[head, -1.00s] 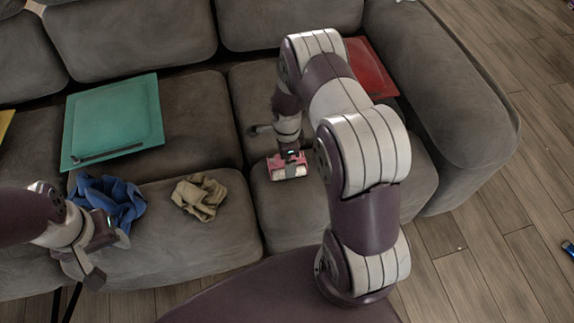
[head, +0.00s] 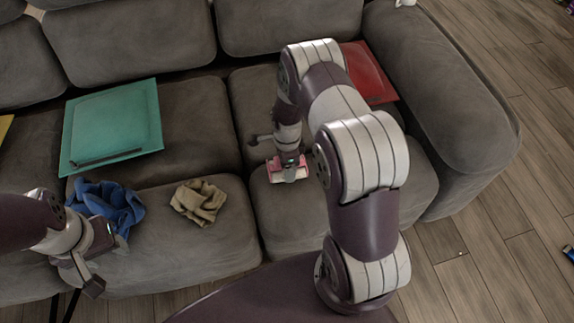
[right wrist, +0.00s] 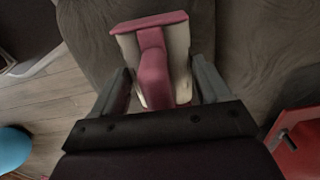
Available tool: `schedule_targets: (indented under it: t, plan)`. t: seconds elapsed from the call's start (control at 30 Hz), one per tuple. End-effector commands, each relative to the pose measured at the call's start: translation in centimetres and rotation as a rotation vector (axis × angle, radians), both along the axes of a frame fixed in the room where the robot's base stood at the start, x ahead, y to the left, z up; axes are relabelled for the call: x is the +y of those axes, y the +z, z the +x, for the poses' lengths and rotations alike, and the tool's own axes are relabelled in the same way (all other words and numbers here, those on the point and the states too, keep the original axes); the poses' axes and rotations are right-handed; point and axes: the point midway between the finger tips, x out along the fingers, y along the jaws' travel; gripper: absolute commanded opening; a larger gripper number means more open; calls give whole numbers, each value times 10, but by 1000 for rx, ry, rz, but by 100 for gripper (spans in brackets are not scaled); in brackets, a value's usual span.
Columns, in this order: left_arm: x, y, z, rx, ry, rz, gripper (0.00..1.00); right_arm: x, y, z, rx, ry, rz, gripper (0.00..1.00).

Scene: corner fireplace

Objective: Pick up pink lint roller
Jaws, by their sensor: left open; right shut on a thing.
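The pink lint roller (head: 289,174) is on or just above the right seat cushion of the grey sofa, under my right gripper (head: 288,163). In the right wrist view the lint roller (right wrist: 153,68) has a pink body and pale sides and lies between the two fingers of the right gripper (right wrist: 158,88), which is shut on it. I cannot tell whether it touches the cushion. My left gripper (head: 92,278) is open and empty at the front edge of the sofa's left part, near the blue cloth (head: 112,205).
A tan cloth (head: 198,202) lies on the middle seat. A teal square tray (head: 112,120) lies behind the blue cloth. A red flat object (head: 370,72) lies beyond my right arm, near the sofa armrest (head: 445,100). The wooden floor (head: 475,250) at right is mostly clear.

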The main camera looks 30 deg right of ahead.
Motion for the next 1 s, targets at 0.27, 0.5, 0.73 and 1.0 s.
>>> schedule_targets:
  t: [0.27, 0.5, 0.73, 1.0]
  plan:
    - [0, 21, 0, 0, 0, 0, 48, -22, 50, -27, 0, -5, 0, 43]
    - [0, 34, 0, 0, 0, 0, 48, -57, 82, -71, 0, -5, 0, 43]
    - [0, 38, 0, 0, 0, 0, 48, -72, 94, -91, 0, -1, 0, 43]
    - [0, 37, 0, 0, 0, 0, 48, -72, 94, -92, 0, 0, 0, 73]
